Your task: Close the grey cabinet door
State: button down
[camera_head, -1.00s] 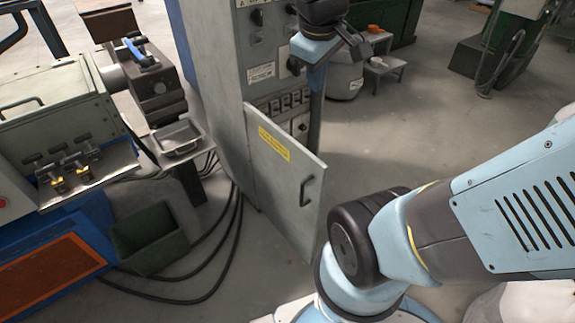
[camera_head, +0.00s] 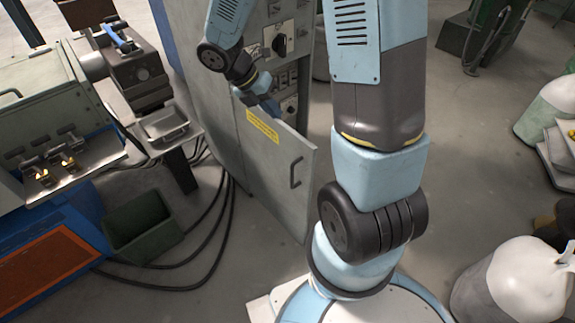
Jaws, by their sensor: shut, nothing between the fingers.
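The grey cabinet door (camera_head: 271,165) stands ajar, swung out from the lower front of the tall grey cabinet (camera_head: 190,60). It has a yellow label near its top and a dark handle (camera_head: 296,172) near its free edge. My gripper (camera_head: 268,104) is shut and empty. It is at the door's top edge, just above the yellow label, in front of the cabinet's switch panel. I cannot tell whether its fingertips touch the door. My arm hides part of the cabinet front.
A green bin (camera_head: 143,236) and black cables (camera_head: 208,225) lie on the floor left of the door. A machine with a metal tray (camera_head: 168,127) stands at the left. White sacks (camera_head: 515,280) stand at the right.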

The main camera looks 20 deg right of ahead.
jog(key=a+f+n+h, duration=0.1)
jog(key=a+f+n, duration=0.1)
jog(key=f+n, duration=0.55)
jog(key=a+f+n, duration=0.3)
jog(key=f+n, duration=0.3)
jog(key=f, duration=0.2)
send_near(298, 173)
jog(key=shift+n+g, duration=0.25)
jog(key=shift+g, duration=0.15)
jog(key=shift+w+x, duration=0.2)
jog(key=shift+x, duration=0.95)
jog(key=shift+w+x, duration=0.2)
jog(key=shift+x, duration=0.9)
jog(key=shift+f, duration=0.15)
